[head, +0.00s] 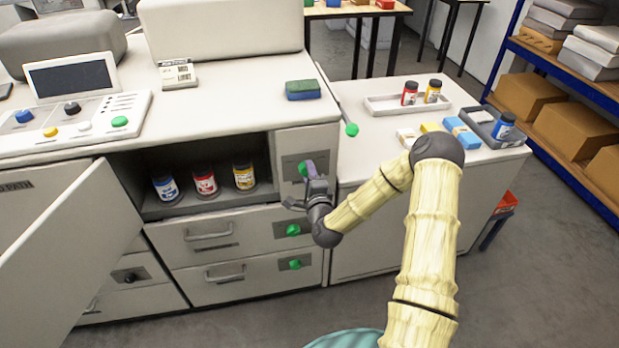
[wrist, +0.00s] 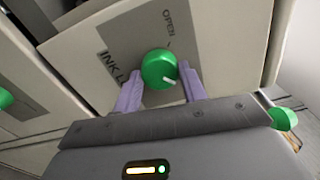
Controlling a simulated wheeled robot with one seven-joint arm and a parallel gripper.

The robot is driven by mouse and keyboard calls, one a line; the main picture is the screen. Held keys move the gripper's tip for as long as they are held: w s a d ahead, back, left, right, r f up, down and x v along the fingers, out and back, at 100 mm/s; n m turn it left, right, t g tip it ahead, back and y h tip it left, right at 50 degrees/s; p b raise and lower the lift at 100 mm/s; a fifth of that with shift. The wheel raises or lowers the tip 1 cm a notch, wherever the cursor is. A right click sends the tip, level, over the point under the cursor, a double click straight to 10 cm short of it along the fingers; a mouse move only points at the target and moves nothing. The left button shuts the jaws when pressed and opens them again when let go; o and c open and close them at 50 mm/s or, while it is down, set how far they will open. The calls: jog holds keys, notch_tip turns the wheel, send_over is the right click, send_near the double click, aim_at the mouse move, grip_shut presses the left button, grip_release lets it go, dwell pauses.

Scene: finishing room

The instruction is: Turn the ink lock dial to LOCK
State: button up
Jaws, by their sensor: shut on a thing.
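The ink lock dial is a round green knob (wrist: 157,66) with a white mark, set on a grey plate (wrist: 125,40). The plate carries the word OPEN and partly hidden "INK L..." lettering; I cannot see a LOCK label. The white mark points to the lower right of the wrist view, away from OPEN. In the head view the dial (head: 302,168) is on the panel right of the open ink compartment, partly covered by my gripper (head: 309,174). My gripper's purple fingers (wrist: 160,82) are shut on the dial, one on each side.
An open cabinet door (head: 60,250) swings out at the left. Ink jars in blue, red and yellow (head: 205,183) stand in the compartment. Drawers with green knobs (head: 293,229) lie below my gripper. A side table (head: 370,150) with jars and a tray stands right.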

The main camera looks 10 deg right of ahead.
jog(key=shift+r+m, duration=0.1)
jog(key=shift+m, duration=0.3)
jog(key=o, duration=1)
jog(key=shift+w, duration=0.1)
jog(key=shift+c, duration=0.2)
jog(key=s+p, duration=0.6)
jog(key=s, duration=1.1)
jog(key=shift+s+p, duration=0.25)
jog(key=shift+p, duration=0.15)
